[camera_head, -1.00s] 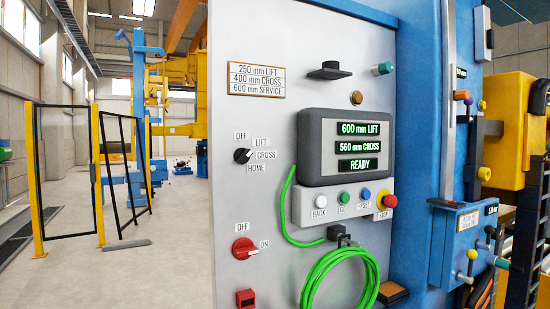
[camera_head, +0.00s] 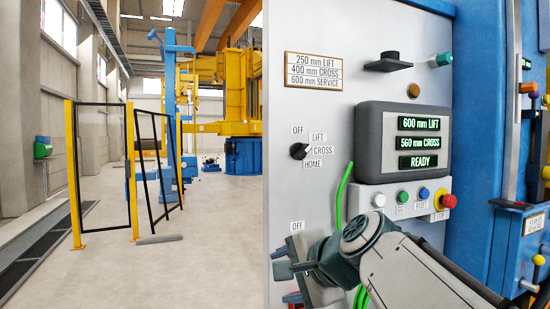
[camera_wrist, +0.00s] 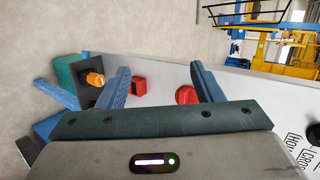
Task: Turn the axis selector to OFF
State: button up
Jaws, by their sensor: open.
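The axis selector (camera_head: 299,151) is a small black knob on the grey panel (camera_head: 285,195), with OFF, LIFT, CROSS and HOME labels around it. Its pale pointer mark is on its right side, away from OFF; I cannot tell the exact label. My gripper (camera_head: 283,275) is below the selector and apart from it, in front of the lower panel. In the wrist view my gripper (camera_wrist: 158,68) has its two blue fingers spread with nothing held. There the dark selector knob (camera_wrist: 313,133) shows at the right edge, partly cut off, by the HOME and CROSS labels.
A red switch (camera_wrist: 187,95) and a red block (camera_wrist: 138,85) are on the panel near my fingers. The display box (camera_head: 405,143) and button row with a red stop button (camera_head: 449,201) are right of the selector. A green cable (camera_head: 343,195) hangs nearby.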

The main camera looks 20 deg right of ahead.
jog(key=d+r+m+t+h, duration=0.1)
jog(key=d+r+m+t, duration=0.15)
jog(key=r, duration=0.35)
jog(key=d+r+m+t, duration=0.2)
jog(key=d+r+m, duration=0.2)
jog(key=r, duration=0.2)
jog(key=m+t+h, duration=0.1)
jog(key=m+t, duration=0.2)
jog(key=m, duration=0.2)
send_near(305, 153)
jog(key=shift+n+g, duration=0.25)
jog(key=w, duration=0.3)
jog(key=w+p, duration=0.1)
jog(key=w, duration=0.2)
jog(key=w+p, duration=0.1)
jog(key=w, duration=0.2)
jog(key=shift+w+a+r, duration=0.15)
jog(key=shift+w+r, duration=0.1)
jog(key=shift+r, duration=0.1)
jog(key=c, duration=1)
